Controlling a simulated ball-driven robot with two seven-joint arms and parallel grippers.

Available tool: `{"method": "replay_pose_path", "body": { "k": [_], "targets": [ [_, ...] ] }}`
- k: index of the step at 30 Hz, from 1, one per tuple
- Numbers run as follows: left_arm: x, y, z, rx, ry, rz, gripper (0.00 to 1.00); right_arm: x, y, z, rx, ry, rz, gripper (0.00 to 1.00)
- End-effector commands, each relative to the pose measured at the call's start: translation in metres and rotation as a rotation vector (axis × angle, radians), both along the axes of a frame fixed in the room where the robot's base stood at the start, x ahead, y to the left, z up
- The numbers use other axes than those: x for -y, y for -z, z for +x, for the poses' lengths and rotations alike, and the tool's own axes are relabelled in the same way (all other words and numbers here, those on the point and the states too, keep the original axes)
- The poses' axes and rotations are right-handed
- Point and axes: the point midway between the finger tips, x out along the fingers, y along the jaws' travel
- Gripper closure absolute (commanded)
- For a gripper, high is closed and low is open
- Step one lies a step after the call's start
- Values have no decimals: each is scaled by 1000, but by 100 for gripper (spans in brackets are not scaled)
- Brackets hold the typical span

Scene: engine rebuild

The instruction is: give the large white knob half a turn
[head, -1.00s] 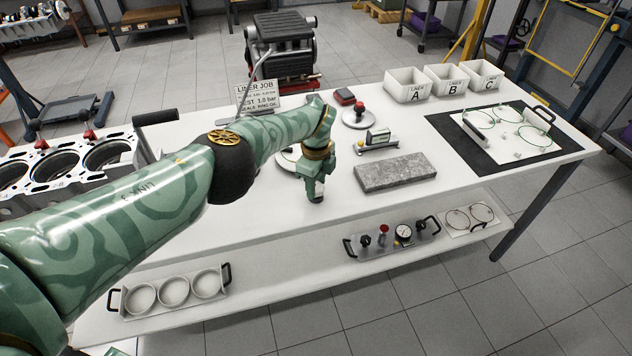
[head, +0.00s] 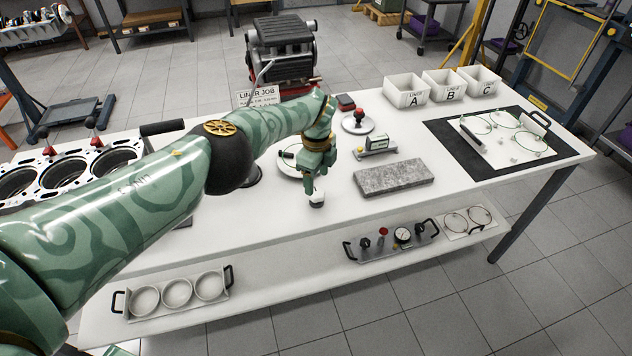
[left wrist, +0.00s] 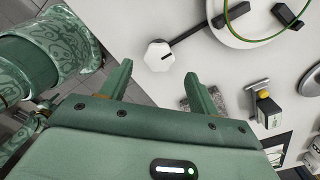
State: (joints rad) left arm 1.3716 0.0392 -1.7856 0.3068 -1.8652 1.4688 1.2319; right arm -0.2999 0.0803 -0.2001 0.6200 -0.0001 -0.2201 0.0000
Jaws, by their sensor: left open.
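The large white knob (head: 317,200) is near the front edge of the white bench top. It also shows in the left wrist view (left wrist: 159,55) as a faceted white cap, with a dark bar running from it to the upper right. My left gripper (head: 312,181) is just above the knob in the head view. In the left wrist view its two green fingers (left wrist: 158,80) are spread apart and empty. The knob appears just beyond the gap between the fingertips, apart from both. My right gripper is not in view.
A round white plate (head: 288,162) lies behind the gripper, partly hidden by my arm. A grey stone slab (head: 393,178) and a small instrument (head: 376,146) are to the right. An engine block (head: 65,170) stands at the left. The bench around the knob is clear.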

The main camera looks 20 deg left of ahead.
Motion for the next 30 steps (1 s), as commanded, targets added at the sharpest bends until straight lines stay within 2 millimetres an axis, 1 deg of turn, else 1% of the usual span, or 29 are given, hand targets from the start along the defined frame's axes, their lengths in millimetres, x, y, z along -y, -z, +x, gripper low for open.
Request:
{"method": "replay_pose_path", "body": {
  "k": [1,3,6,9,12,15,18,30],
  "targets": [
    [0,-26,1,7,1,0,39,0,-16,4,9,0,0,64],
    [0,-47,1,7,1,0,39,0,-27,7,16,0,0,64],
    [0,-72,1,6,1,1,39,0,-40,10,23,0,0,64],
    [0,-93,1,5,2,1,39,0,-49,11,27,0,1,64],
    [0,-107,1,3,0,0,39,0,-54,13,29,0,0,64],
    [0,-115,1,3,0,0,39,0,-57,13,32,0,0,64],
    [0,-118,1,1,0,1,39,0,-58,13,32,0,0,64],
    [0,-118,1,1,0,1,39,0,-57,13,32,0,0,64]
  ]
}}
